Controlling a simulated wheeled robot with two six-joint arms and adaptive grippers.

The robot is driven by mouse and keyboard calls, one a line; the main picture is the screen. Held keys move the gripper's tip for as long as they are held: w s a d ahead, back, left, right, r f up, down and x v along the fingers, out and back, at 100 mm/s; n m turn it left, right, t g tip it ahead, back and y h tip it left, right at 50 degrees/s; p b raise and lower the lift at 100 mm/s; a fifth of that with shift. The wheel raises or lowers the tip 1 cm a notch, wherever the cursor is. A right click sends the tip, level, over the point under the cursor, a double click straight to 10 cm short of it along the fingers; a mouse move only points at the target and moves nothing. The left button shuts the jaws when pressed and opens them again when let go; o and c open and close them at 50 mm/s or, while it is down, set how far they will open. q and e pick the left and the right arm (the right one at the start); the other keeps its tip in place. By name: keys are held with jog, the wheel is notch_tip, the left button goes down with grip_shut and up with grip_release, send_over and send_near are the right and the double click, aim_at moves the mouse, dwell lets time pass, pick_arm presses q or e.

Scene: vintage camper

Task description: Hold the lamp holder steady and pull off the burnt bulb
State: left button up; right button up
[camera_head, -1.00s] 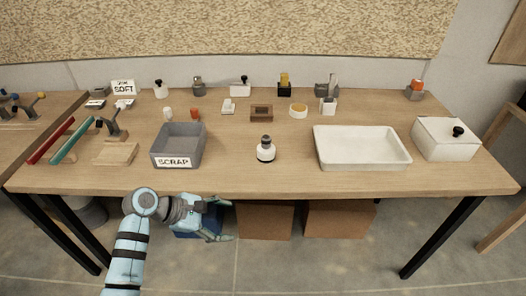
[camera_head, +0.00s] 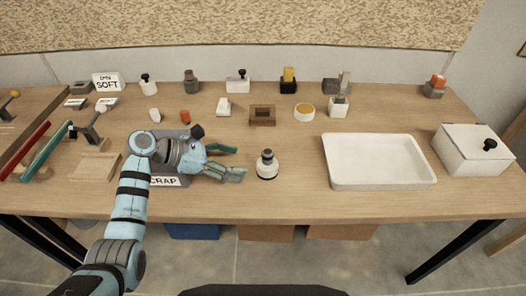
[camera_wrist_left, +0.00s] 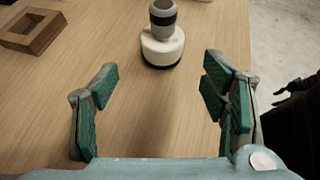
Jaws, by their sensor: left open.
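The lamp holder (camera_head: 267,173), a round white base with a dark lower edge, stands upright at the middle front of the table. The burnt bulb (camera_head: 267,157), grey with a dark band, sits on top of it. In the left wrist view the holder (camera_wrist_left: 162,48) and bulb (camera_wrist_left: 163,14) stand ahead, beyond the fingertips. My left gripper (camera_head: 239,163) is open and empty, just left of the holder, fingers pointing at it without touching. In the left wrist view its green-padded fingers (camera_wrist_left: 160,85) are wide apart. My right gripper is in neither view.
My left arm covers most of the grey scrap box (camera_head: 167,182). A white tray (camera_head: 380,184) lies to the right, with a lidded white box (camera_head: 470,160) beyond it. A brown wooden block (camera_head: 262,116) and several small items stand behind. The table between holder and tray is clear.

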aim_at(264, 166)
pick_arm(q)
jog(key=shift+w+d+f+b, duration=0.2)
jog(key=shift+d+b, duration=0.1)
jog(key=b+x, duration=0.2)
jog(key=b, duration=0.1)
jog(key=s+b+x, duration=0.1)
jog(key=b+x, duration=0.1)
jog(key=b, duration=0.1)
jog(key=shift+w+d+f+b, duration=0.1)
jog(key=shift+d+f+b, duration=0.2)
jog(key=shift+f+b, duration=0.05)
jog(key=d, duration=0.1)
jog(key=w+d, duration=0.1)
jog(key=d+f+p, duration=0.1)
jog(key=shift+w+d, duration=0.1)
jog(key=shift+w, duration=0.2)
jog(key=shift+s+d+f, duration=0.1)
jog(key=shift+d, duration=0.2)
jog(key=c, duration=0.8)
jog(key=o, duration=1)
jog(key=shift+c, duration=0.2)
